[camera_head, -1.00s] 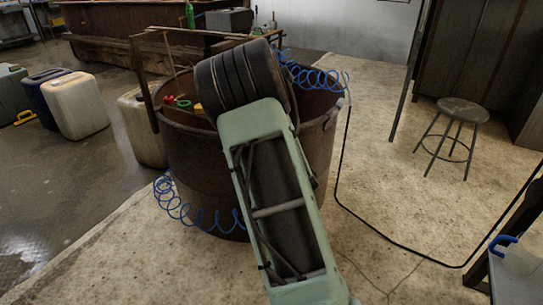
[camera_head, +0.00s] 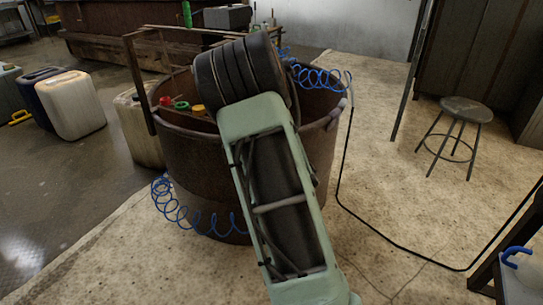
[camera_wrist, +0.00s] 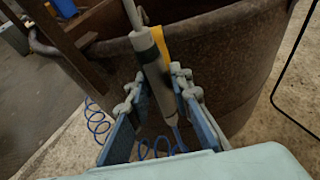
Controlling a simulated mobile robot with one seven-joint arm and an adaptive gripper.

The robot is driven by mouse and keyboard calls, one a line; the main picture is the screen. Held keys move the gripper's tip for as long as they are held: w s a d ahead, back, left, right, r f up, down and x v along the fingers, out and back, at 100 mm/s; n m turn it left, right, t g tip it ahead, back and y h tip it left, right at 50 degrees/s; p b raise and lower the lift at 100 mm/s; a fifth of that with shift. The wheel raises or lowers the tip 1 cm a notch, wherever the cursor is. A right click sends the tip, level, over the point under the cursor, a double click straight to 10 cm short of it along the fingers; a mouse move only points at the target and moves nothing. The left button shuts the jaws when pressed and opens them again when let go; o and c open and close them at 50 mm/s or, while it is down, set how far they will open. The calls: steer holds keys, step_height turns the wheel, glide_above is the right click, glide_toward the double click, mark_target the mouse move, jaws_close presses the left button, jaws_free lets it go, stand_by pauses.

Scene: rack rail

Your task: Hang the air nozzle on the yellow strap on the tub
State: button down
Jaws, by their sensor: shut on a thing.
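The air nozzle (camera_wrist: 147,52) is a pale grey cylinder with a thin tip, in the wrist view. My gripper (camera_wrist: 155,88) is shut on its lower body, the tip pointing up past the tub's rim. A blue coiled hose (camera_wrist: 155,148) hangs below it. The yellow strap (camera_wrist: 163,40) shows at the tub's rim just behind and right of the nozzle; I cannot tell whether they touch. The rusty brown tub (camera_head: 190,150) stands in the middle of the head view, where my arm hides the gripper, nozzle and strap.
Pale jugs (camera_head: 72,105) stand left of the tub. Red, green and orange caps (camera_head: 182,105) show at its left rim. A stool (camera_head: 465,112) stands right, with free floor between. A black cable (camera_head: 345,190) runs down the tub's right side and across the floor.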

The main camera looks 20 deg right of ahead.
steer(key=shift+w, duration=0.3)
steer(key=shift+w+d, duration=0.25)
steer(key=shift+w, duration=0.7)
steer(key=shift+w+d, duration=0.25)
steer(key=shift+w, duration=0.65)
steer(key=shift+f, duration=0.2)
steer(key=shift+f, duration=1.1)
steer(key=shift+f, duration=0.2)
steer(key=shift+f, duration=0.55)
steer(key=c, duration=1.7)
jaws_free()
